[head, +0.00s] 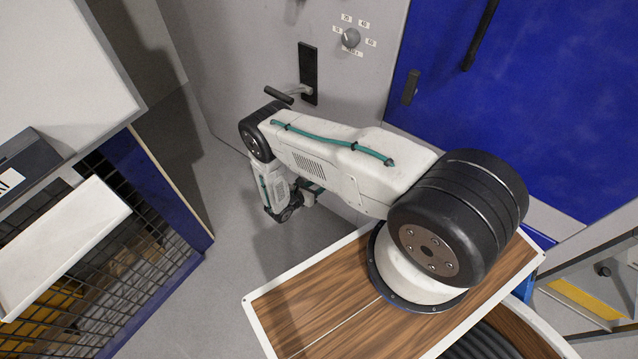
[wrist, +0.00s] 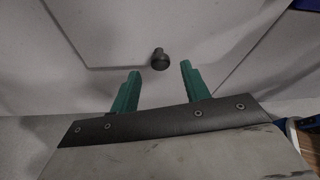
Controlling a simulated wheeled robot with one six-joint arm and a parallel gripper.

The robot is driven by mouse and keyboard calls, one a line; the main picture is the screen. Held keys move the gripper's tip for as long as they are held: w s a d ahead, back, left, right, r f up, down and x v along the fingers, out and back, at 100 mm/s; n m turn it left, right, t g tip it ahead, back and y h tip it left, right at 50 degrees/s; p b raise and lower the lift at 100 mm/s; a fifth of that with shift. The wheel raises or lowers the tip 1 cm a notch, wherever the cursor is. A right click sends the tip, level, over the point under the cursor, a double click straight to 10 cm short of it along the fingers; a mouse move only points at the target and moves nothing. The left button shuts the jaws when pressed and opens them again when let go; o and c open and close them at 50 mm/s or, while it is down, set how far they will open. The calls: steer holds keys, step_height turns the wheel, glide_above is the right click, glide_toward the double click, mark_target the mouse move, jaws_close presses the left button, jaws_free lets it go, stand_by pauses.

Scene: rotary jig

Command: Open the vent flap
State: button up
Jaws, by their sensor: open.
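In the wrist view a pale grey flap panel (wrist: 120,35) with a thin seam around it fills the upper part. A short dark round knob (wrist: 160,60) sticks out near its lower edge. My gripper (wrist: 160,69) has two green fingers spread apart, with the knob just beyond and between their tips in the picture. The fingers do not appear to touch it, and nothing is between them. The panel looks shut. In the head view my arm reaches down towards the grey cabinet's lower front; the flap and its knob are hidden there.
On the grey cabinet are a dial (head: 351,38) with number labels and a lever handle (head: 303,90) on a black plate, close to my arm's elbow. A blue door (head: 560,100) stands right. A mesh cage (head: 150,270) and a white box (head: 60,60) are left; grey floor lies between.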

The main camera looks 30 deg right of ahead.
steer(key=shift+x, duration=1.5)
